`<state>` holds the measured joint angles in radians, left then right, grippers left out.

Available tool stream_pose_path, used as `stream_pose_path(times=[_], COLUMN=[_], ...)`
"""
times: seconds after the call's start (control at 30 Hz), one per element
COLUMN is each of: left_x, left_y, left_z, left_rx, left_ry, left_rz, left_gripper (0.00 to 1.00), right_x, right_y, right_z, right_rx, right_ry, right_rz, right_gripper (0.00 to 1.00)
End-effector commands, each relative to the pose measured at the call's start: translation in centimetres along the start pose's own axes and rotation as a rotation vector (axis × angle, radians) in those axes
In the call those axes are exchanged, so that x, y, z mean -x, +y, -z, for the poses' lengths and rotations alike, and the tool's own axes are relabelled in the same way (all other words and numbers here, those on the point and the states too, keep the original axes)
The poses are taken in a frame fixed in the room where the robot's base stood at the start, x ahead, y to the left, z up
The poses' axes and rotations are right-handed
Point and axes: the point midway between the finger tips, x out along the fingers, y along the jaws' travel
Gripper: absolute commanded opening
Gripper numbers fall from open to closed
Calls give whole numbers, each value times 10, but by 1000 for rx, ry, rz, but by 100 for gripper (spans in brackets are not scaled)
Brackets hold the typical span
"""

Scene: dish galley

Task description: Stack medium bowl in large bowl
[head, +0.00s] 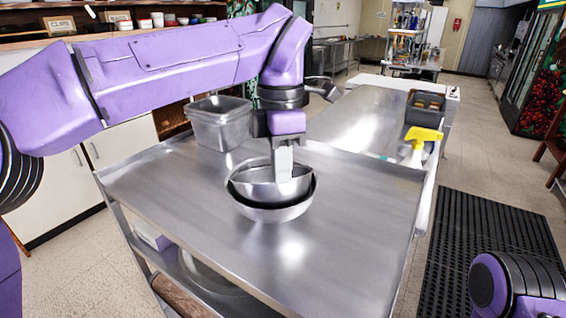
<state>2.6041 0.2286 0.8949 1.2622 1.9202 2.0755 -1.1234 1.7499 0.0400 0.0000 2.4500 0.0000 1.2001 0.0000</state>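The medium bowl (252,189), shiny steel, sits inside or just over the large bowl (272,213), also steel, on the metal table. The medium bowl looks slightly tilted, and a dark gap shows between the two at the right. I cannot tell whether it rests fully on the large bowl's bottom. My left gripper (283,178) points down with its fingers at the medium bowl, overlapping its rim in the picture. One finger mostly hides the other, so its opening is unclear. My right gripper is out of view; only part of my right arm shows at bottom right.
A steel bin (216,126) stands behind the bowls to the left. The front and right of the table (350,215) are clear. A black mat (492,250) lies on the floor.

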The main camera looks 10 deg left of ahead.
Motion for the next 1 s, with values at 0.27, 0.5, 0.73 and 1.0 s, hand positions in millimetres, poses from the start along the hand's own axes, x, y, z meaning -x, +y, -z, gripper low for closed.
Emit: stream_pose_path(times=[0.27, 0.5, 0.73, 1.0], left_x=[0, 0, 0, 28], left_y=[2, 2, 2, 2], left_z=[0, 0, 0, -1], left_rx=[0, 0, 0, 1], left_ry=[0, 0, 0, -2], left_rz=[0, 0, 1, -2], left_gripper=[0, 20, 33, 33], right_x=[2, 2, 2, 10], right_y=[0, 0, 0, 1], right_z=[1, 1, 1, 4], right_rx=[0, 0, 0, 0], right_ry=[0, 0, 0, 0], right_rz=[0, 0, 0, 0], right_gripper=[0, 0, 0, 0])
